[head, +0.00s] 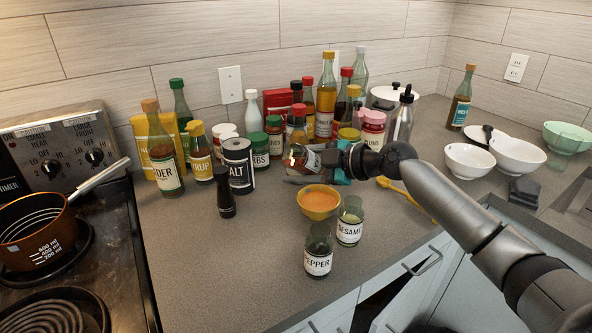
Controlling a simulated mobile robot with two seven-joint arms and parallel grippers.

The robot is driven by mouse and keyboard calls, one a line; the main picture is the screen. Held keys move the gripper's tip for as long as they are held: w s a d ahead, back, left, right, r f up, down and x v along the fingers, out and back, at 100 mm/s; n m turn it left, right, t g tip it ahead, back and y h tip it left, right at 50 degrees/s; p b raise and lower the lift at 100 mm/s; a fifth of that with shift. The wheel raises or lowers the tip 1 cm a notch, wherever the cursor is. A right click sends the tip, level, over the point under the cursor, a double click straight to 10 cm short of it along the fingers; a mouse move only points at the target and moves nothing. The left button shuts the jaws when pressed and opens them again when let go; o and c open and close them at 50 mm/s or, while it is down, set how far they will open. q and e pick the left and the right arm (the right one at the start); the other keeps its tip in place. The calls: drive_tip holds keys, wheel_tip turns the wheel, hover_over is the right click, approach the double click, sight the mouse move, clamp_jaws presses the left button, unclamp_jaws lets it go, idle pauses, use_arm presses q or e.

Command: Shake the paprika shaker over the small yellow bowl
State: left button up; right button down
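The small yellow bowl (319,214) stands on the grey counter with orange contents. My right gripper (324,160) reaches in from the right, behind and above the bowl in the picture. It appears shut on a small glass shaker (300,158) with a dark label, which lies tipped nearly sideways with one end to the left. I cannot read its label, so I take it to be the paprika shaker. The gripper hides part of it. My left gripper is not in view.
Pepper (318,252) and sesame (350,222) jars stand close in front of the bowl, near the counter edge. Bottles and jars crowd behind it. A dark grinder (224,196) stands left, a yellow spoon (400,195) lies right. The stove (75,265) is far left.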

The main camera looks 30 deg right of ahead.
sight(297, 145)
drive_tip(key=shift+r, duration=0.15)
idle(0.3)
drive_tip(key=shift+r+p, duration=1.15)
drive_tip(key=shift+r, duration=1.05)
wheel_tip(297, 145, down, 4)
drive_tip(key=b, duration=0.4)
drive_tip(key=shift+f+b, duration=0.25)
drive_tip(key=shift+b, duration=0.15)
